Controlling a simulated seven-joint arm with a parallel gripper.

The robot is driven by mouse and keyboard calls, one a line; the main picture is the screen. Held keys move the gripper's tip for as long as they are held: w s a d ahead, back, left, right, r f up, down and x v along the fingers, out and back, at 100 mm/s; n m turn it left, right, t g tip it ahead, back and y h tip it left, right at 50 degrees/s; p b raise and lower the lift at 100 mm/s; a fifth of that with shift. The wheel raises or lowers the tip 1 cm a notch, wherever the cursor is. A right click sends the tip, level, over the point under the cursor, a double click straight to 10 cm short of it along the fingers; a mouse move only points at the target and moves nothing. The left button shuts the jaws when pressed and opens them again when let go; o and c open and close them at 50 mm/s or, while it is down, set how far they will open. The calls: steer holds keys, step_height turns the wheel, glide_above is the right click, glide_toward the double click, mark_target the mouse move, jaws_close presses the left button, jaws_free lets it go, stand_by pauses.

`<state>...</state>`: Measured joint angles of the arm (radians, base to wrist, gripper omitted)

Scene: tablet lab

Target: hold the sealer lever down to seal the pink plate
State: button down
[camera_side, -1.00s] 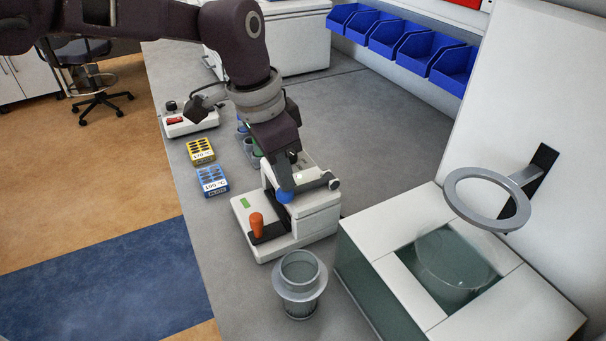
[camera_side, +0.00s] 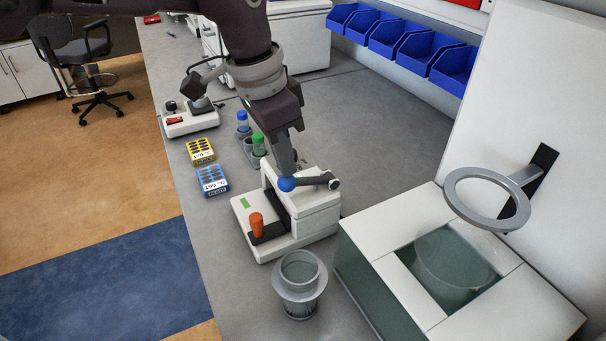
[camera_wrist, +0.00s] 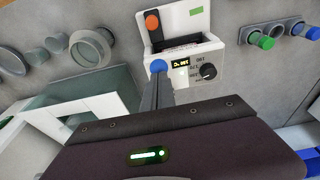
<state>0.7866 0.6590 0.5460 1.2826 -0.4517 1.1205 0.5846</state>
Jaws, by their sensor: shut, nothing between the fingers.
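The white sealer (camera_side: 318,213) stands on the bench, with an orange knob (camera_side: 257,224) on its dark front slide. Its grey lever (camera_side: 315,182) ends in a blue ball (camera_side: 287,184) and now lies about level. My gripper (camera_side: 288,171) is shut and empty, pointing down with its tips right at the blue ball; I cannot tell whether they touch. In the wrist view the shut fingers (camera_wrist: 158,90) reach to the blue ball (camera_wrist: 158,66). There the sealer (camera_wrist: 199,22) shows a small lit display (camera_wrist: 181,64) and a black dial (camera_wrist: 208,72). I see no pink plate.
A grey cup (camera_side: 299,285) stands in front of the sealer. A white-topped box with a glass well (camera_side: 455,270) and a ring holder (camera_side: 493,200) is at right.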

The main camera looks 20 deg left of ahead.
steer(key=shift+r, duration=0.3)
steer(key=shift+r, duration=2.5)
